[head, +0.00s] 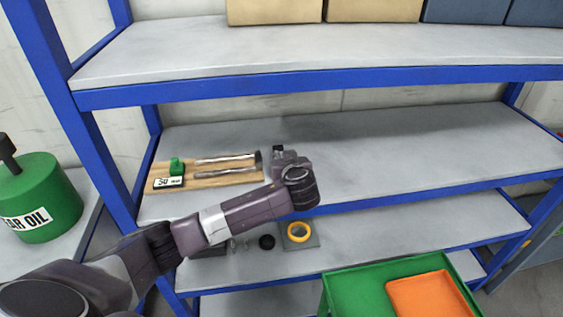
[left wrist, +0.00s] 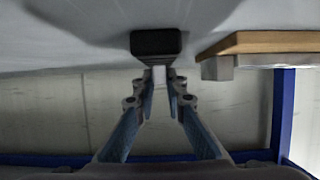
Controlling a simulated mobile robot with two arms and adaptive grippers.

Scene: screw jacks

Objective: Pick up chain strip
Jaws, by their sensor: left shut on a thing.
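A wooden board (head: 225,178) lies on the middle shelf at the left, with two long grey metal strips (head: 225,159) on it. I cannot tell whether either is the chain strip. My left gripper (head: 279,158) is just right of the board, partly hidden by its own wrist. In the left wrist view the gripper (left wrist: 160,80) is shut on a pale piece with a black block (left wrist: 156,42) at its end. I cannot tell whether this is the chain strip. The board's edge (left wrist: 265,42) shows beside it. My right gripper is not in view.
A green weight and a label (head: 169,183) sit on the board's left end. Boxes (head: 275,10) stand on the upper shelf. A yellow ring (head: 298,232) lies on the lower shelf. A green tray (head: 345,290) is at the front right. The middle shelf's right side is clear.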

